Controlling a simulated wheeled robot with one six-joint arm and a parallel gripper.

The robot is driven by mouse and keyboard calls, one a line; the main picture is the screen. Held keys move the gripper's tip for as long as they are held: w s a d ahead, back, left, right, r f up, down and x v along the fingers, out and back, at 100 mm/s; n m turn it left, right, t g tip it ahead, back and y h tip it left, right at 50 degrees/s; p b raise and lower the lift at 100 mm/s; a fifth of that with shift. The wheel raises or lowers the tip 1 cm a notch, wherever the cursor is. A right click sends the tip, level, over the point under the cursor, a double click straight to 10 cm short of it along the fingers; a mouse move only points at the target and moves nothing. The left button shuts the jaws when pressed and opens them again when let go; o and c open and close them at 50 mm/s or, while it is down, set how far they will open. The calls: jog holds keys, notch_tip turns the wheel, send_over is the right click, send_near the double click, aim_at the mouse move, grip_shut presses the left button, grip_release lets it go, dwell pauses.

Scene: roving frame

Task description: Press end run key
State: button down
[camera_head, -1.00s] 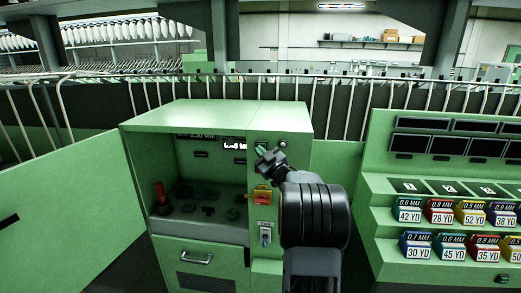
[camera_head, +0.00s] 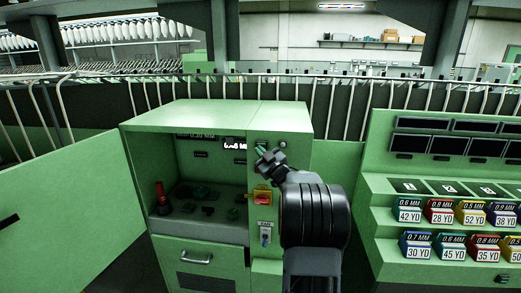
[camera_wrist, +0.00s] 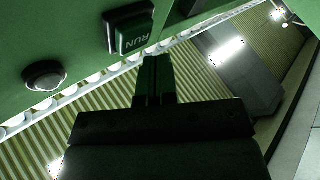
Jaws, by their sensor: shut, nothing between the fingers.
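A round domed lamp or button (camera_wrist: 45,76) sits beside the key. Below my gripper are a red-and-yellow switch (camera_head: 262,196) and a FAN switch (camera_head: 265,235). A recess to the left holds a red-topped lever (camera_head: 161,195).

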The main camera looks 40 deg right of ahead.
jog(key=shift+w+d, duration=0.15)
dwell(0.4)
jog(key=shift+w+d, duration=0.15)
jog(key=shift+w+d+b, duration=0.3)
dwell(0.9)
jog(key=shift+s+a, duration=0.1)
jog(key=shift+s, duration=0.05)
jog(key=shift+s+a+b, duration=0.45)
jog(key=shift+a+b, duration=0.05)
jog(key=shift+b, duration=0.2)
jog(key=shift+s+a+b, duration=1.4)
jog(key=shift+s+a, duration=0.3)
jog(key=shift+s, duration=0.1)
